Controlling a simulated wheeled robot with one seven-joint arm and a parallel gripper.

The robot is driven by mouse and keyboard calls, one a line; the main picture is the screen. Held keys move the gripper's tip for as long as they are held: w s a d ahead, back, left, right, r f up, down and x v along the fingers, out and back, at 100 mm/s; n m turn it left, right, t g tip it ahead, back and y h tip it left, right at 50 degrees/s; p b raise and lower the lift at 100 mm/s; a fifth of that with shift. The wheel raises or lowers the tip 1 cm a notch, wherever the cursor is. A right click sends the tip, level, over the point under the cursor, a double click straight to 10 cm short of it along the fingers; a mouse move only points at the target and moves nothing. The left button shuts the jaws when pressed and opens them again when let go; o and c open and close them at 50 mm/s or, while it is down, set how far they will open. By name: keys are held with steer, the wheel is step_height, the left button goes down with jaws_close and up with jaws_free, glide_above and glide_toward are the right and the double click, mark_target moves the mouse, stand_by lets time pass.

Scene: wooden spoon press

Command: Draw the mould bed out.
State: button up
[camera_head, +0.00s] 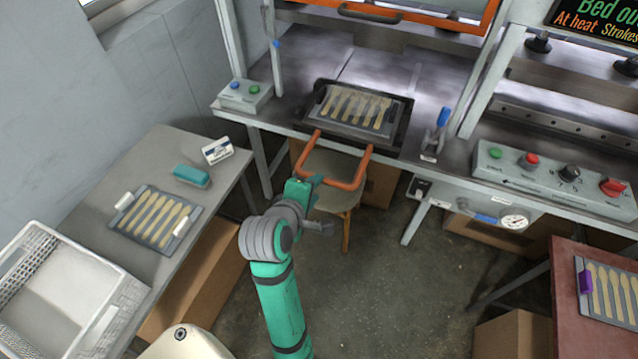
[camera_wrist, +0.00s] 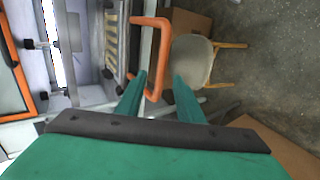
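The mould bed (camera_head: 398,136) is a dark frame at the front edge of the press table, carrying a grey plate (camera_head: 345,121) of several wooden spoon blanks. Its orange U-shaped handle (camera_head: 348,186) sticks out over the front edge, above a stool. In the wrist view the handle (camera_wrist: 165,40) runs down towards my fingers. My gripper (camera_head: 315,181) is at the handle's near left corner. Its two green fingers (camera_wrist: 158,78) are apart, with the handle's end appearing between them. I cannot tell whether they touch it.
A stool (camera_head: 330,168) stands under the handle. The press guard (camera_head: 420,15) is raised at the back. A side table at left holds another spoon plate (camera_head: 150,218), a teal block (camera_head: 191,176) and a white crate (camera_head: 60,290). A control panel (camera_head: 555,182) is at right.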

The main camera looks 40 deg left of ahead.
steer(key=shift+v, duration=2)
steer(key=s+d+f+m+t, duration=0.2)
steer(key=s+d+f+m, duration=0.2)
steer(key=d+f+m, duration=0.8)
steer(key=s+d+m+t+h, duration=0.2)
steer(key=s+d+m, duration=0.7)
steer(key=s+d, duration=0.7)
steer(key=shift+d+r+m+t+h, duration=0.35)
steer(key=shift+d+h, duration=0.35)
steer(key=shift+d, duration=0.5)
steer(key=shift+s, duration=0.25)
steer(key=shift+w, duration=0.1)
